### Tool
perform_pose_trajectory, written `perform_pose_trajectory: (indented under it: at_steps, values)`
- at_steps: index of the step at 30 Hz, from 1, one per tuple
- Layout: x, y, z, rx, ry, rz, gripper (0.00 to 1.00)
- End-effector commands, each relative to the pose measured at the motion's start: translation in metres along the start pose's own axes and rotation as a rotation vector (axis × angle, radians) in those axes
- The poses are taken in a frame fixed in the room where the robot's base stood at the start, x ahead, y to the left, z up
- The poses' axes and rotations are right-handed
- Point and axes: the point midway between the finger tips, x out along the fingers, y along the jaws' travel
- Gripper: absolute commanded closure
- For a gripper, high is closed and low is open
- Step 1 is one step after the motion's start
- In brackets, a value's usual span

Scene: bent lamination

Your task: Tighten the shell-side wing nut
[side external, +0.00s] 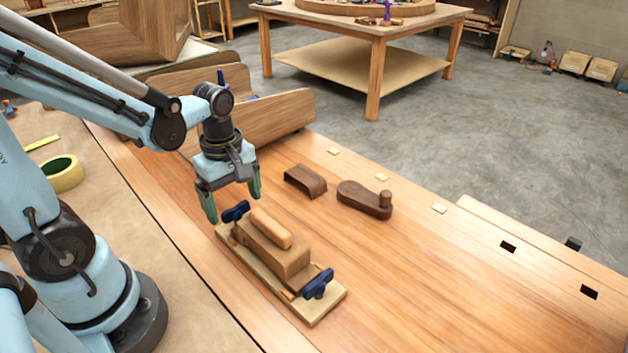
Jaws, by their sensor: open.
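A wooden clamping form (270,243) with stacked blocks lies on a pale base board (322,308) on the workbench. A dark blue wing nut (236,211) sits at its far left end. A second dark blue wing nut (318,284) sits at its near right end. I cannot tell from this view which one is the shell-side nut. My gripper (232,205) points down at the far left end, its green fingers apart with the far left wing nut between or just behind them in the picture. It holds nothing that I can see.
A dark curved wooden piece (305,181) and a dark wooden block with a knob (365,199) lie behind the form. A wooden tote (262,118) stands behind my gripper. A roll of yellow-green tape (62,172) lies at left. The bench to the right is mostly clear.

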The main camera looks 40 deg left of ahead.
Motion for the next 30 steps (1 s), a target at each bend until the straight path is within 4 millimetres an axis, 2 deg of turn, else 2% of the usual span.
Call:
perform_pose_trajectory:
  at_steps: [6,15,26,30]
  values:
    - [0.0086,-0.0003,0.0,0.0,0.0,0.0,0.08]
    - [0.0094,-0.0004,0.0,0.0,0.0,0.0,0.1]
    - [0.0092,-0.0003,0.0001,0.0,0.0,0.0,0.65]
    - [0.0091,-0.0003,0.0001,0.005,0.0,0.0,0.65]
